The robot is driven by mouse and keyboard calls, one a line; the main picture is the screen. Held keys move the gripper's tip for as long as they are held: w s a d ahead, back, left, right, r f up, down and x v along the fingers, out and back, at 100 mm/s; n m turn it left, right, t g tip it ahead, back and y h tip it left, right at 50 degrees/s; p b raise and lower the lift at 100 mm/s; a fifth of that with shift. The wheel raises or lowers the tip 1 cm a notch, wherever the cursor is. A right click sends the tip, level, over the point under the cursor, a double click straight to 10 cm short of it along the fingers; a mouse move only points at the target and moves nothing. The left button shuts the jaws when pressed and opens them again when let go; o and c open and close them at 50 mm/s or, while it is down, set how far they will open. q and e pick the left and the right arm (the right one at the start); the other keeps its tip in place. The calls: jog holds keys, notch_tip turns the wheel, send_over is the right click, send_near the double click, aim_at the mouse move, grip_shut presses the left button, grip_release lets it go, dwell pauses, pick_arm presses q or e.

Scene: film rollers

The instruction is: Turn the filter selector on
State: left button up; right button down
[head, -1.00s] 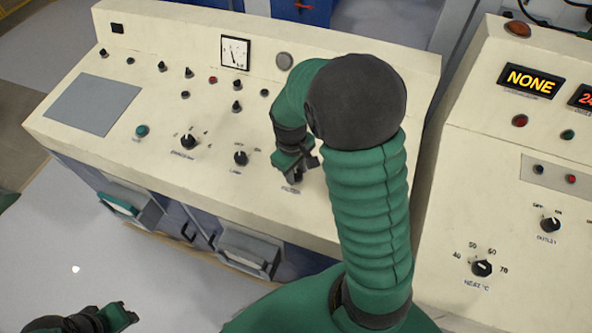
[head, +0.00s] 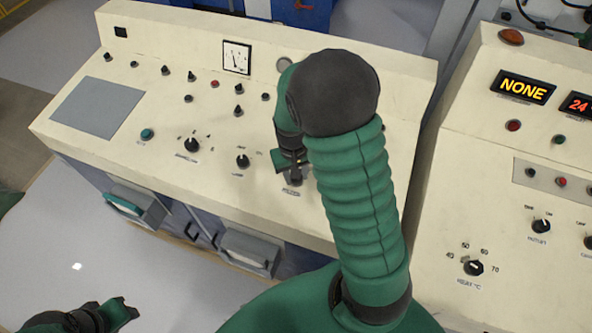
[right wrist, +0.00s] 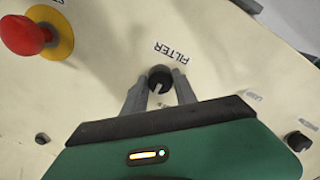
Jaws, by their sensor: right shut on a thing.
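The filter selector is a small black round knob (right wrist: 160,76) with a pale pointer mark, on the cream console. The FILTER label (right wrist: 171,52) beside it reads upside down in the right wrist view. My right gripper (right wrist: 160,94) has one grey finger on each side of the knob and is shut on it. In the head view the right gripper (head: 292,168) reaches down to the console's front part, and the arm hides part of it. My left gripper (head: 127,310) is low at the left, away from the console; its jaw gap is unclear.
The cream console (head: 200,80) carries several other black knobs, including a lamp knob (head: 242,161), and a gauge (head: 237,57). A red emergency button (right wrist: 25,36) shows near the filter knob in the right wrist view. A second console (head: 470,170) stands at the right, its display reading NONE.

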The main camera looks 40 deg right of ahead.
jog(key=m+p, duration=0.2)
jog(key=m, duration=0.2)
jog(key=shift+r, duration=0.1)
jog(key=shift+m+p, duration=0.5)
jog(key=shift+m, duration=0.4)
jog(key=c, duration=1.4)
grip_release()
jog(key=o, duration=0.4)
jog(key=shift+w+f, duration=0.1)
jog(key=shift+f, duration=0.1)
